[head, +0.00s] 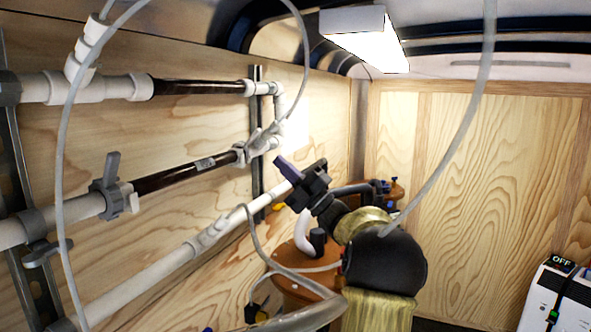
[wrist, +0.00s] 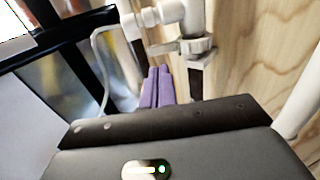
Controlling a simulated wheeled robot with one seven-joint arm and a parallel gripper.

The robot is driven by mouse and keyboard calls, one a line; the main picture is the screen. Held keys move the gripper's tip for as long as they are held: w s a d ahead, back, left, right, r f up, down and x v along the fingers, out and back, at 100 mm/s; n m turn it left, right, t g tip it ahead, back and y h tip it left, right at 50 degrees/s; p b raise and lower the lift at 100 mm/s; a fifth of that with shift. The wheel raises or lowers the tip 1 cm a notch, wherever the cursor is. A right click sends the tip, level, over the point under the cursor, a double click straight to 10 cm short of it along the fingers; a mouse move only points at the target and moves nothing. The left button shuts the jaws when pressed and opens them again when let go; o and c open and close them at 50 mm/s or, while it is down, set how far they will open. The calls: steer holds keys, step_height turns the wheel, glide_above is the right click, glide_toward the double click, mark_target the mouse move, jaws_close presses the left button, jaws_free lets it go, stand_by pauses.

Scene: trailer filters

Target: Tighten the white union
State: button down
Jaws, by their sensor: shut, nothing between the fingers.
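My gripper (head: 288,167) has purple fingers and points up and left in the head view, in front of the plywood wall. In the wrist view my gripper (wrist: 157,80) shows its two purple fingers side by side, shut with nothing between them. A white union (wrist: 185,46) with a ribbed collar shows just beyond and above the fingertips in the wrist view, apart from them. In the head view a white fitting (head: 262,140), which looks like the union, sits at the right end of the middle pipe, up and left of my gripper. Its collar is small there.
White and dark pipes (head: 195,88) run along the left plywood wall (head: 180,215). A grey valve handle (head: 108,175) sticks out at left. Clear hoses (head: 460,120) hang across the view. A white device marked OFF (head: 560,290) stands at lower right.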

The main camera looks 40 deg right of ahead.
mark_target(255, 139)
steer(key=p+x, duration=0.3)
steer(key=x, duration=0.3)
steer(key=shift+r+p, duration=0.1)
steer(key=shift+p, duration=0.25)
steer(key=shift+w+r, duration=0.15)
steer(key=shift+w, duration=0.15)
steer(key=shift+w+a, duration=0.1)
steer(key=shift+w, duration=0.1)
steer(key=shift+s, duration=0.2)
